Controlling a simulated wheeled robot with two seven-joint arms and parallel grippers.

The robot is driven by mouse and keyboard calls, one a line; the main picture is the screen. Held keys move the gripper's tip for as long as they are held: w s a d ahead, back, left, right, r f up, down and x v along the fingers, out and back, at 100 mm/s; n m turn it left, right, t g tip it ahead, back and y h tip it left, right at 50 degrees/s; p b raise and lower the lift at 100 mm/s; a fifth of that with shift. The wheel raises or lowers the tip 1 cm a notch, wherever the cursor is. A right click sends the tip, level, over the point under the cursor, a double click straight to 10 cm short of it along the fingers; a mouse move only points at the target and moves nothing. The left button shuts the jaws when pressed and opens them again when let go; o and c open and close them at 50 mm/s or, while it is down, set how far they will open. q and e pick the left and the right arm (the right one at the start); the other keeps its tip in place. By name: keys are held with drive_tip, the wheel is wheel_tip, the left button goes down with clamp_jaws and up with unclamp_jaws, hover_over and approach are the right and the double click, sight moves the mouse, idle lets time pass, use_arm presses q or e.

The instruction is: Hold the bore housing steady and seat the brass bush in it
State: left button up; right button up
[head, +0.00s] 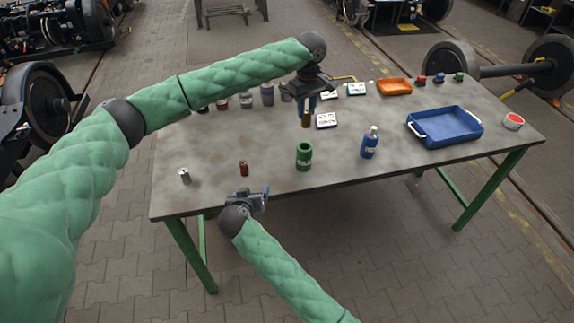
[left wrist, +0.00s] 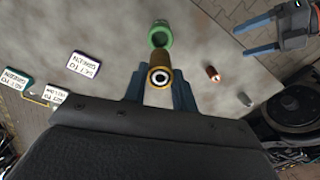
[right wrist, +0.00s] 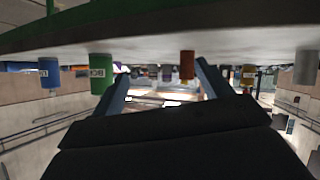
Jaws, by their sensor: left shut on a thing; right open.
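My left gripper (head: 306,108) is shut on the brass bush (head: 306,120) and holds it above the table, just behind the green bore housing (head: 304,156) in the head view. In the left wrist view the bush (left wrist: 160,70) shows its round end with a dark hole, and the housing (left wrist: 160,34) stands just beyond it, apart. The housing stands upright on the table near the front edge; it also shows in the right wrist view (right wrist: 102,74). My right gripper (head: 264,195) is open and empty at the front edge, left of the housing.
A copper-brown cylinder (head: 243,168) and a silver cylinder (head: 185,175) stand left of the housing. Labelled cards and jars line the back.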

sight(300, 157)
drive_tip(key=w+d+r+m+h, duration=0.55)
drive_tip(key=w+d+m, duration=0.25)
drive_tip(key=d, duration=0.3)
drive_tip(key=x, duration=1.2)
drive_tip(key=shift+s+f, duration=0.1)
drive_tip(key=shift+f, duration=0.05)
